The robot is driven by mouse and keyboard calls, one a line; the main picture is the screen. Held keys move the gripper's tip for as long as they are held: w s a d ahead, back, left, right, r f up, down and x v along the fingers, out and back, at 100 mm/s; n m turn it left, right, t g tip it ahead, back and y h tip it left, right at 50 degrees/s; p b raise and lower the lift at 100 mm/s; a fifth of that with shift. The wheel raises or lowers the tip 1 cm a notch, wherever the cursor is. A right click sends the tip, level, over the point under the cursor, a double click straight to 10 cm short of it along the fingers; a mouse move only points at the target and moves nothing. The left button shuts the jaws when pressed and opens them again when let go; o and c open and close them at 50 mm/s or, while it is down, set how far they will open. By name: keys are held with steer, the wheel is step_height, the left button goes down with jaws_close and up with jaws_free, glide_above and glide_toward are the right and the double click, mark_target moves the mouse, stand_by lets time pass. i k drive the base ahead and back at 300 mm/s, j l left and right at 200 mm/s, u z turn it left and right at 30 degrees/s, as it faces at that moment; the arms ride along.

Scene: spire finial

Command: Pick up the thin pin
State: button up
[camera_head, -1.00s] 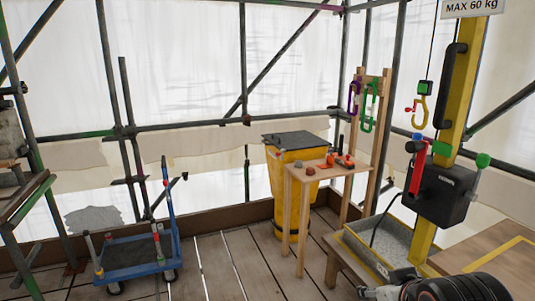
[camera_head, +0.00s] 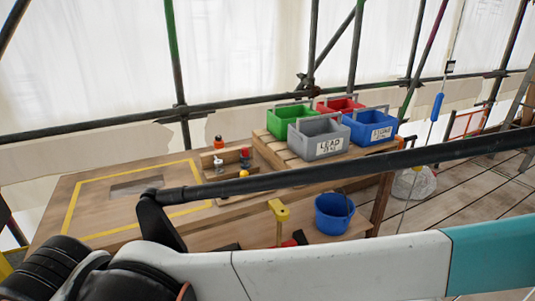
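I cannot make out a thin pin for certain in this view. A small wooden rack (camera_head: 208,160) on the workbench (camera_head: 75,200) holds several small items, including an orange-topped one (camera_head: 218,142), a white one (camera_head: 219,161), a dark and red one (camera_head: 245,155) and a yellow one (camera_head: 243,173). They are too small to tell whether one is the pin. My white and teal arm link (camera_head: 340,266) crosses the bottom of the view, with black joints at lower left. My gripper's fingers are not in view.
Green (camera_head: 281,121), grey (camera_head: 318,139), red (camera_head: 340,105) and blue bins (camera_head: 371,127) stand on a raised wooden platform. A blue bucket (camera_head: 333,214) is below them. A dark bar (camera_head: 320,174) crosses the foreground. A yellow-outlined area of the bench is mostly clear.

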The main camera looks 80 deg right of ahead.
mark_target(245, 149)
steer(key=z, duration=2.2)
steer(key=j+z, duration=0.1)
steer(key=z, duration=0.2)
steer(key=i+j+z, duration=0.2)
steer(key=j, duration=0.2)
steer(key=j+z, duration=0.25)
steer(key=j, duration=0.15)
steer(key=i+j+z, duration=0.2)
steer(key=j, duration=0.25)
steer(key=k+z, duration=0.1)
steer(key=z, duration=0.9)
